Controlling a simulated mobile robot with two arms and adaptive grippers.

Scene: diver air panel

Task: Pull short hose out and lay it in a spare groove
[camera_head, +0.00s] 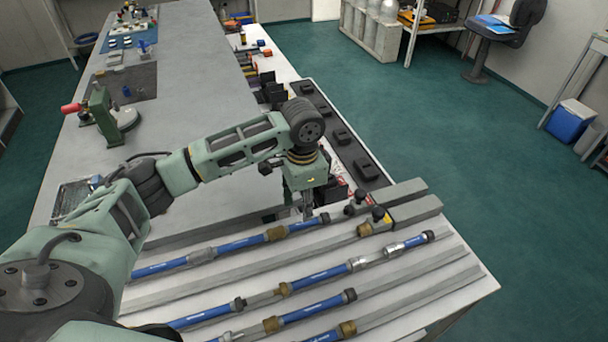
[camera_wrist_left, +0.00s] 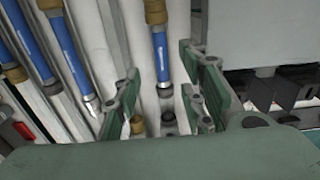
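Several blue hoses with brass, silver and dark fittings lie in the parallel grooves of a grey-white rack (camera_head: 385,275). A short blue hose piece (camera_head: 303,226) with a brass fitting lies in the rearmost hose row, under my left gripper (camera_head: 308,205). In the left wrist view this hose (camera_wrist_left: 160,55) runs between the fingers of my left gripper (camera_wrist_left: 165,100). The fingers are spread, with visible gaps on both sides of the hose. Another blue hose end (camera_head: 418,240) with silver fittings lies in the row in front. Which hose is the short one is not certain. My right gripper is not in view.
A grey block with black knobs (camera_head: 405,212) stands at the rack's right end. Dark box-like parts (camera_head: 340,137) line the bench edge behind. A green stand with a red handle (camera_head: 100,115) is on the grey table. Bare strips show between the hoses.

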